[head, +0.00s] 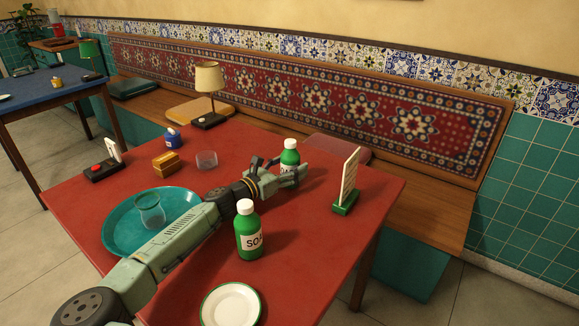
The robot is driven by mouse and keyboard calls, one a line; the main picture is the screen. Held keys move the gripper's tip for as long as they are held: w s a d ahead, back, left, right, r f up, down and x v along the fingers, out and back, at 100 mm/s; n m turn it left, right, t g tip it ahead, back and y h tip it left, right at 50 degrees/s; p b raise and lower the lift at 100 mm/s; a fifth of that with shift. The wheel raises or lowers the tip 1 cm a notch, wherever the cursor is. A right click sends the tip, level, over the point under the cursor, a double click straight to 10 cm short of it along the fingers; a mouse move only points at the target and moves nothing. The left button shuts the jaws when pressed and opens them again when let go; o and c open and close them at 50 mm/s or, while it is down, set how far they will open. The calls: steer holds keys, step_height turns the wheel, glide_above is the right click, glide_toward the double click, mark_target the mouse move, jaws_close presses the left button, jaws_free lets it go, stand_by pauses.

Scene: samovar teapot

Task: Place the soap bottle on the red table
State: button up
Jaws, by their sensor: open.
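The lower part of the far bottle is hidden by the gripper.
A teal tray (120,243) with a clear glass (150,210) lies left of my forearm. A white plate (230,305) is at the front. A menu stand (347,180) is at right, a lamp (209,85) at the back. A blue table (38,92) stands far left.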

steer(key=shift+r, duration=0.2)
steer(key=shift+s+a+p, duration=0.1)
steer(key=shift+a+p, duration=0.05)
steer(key=shift+p, duration=0.15)
steer(key=b+v, duration=0.3)
steer(key=v, duration=0.8)
steer(key=shift+s+a+r, duration=0.1)
steer(key=shift+s+a, duration=0.1)
steer(key=shift+s, duration=0.05)
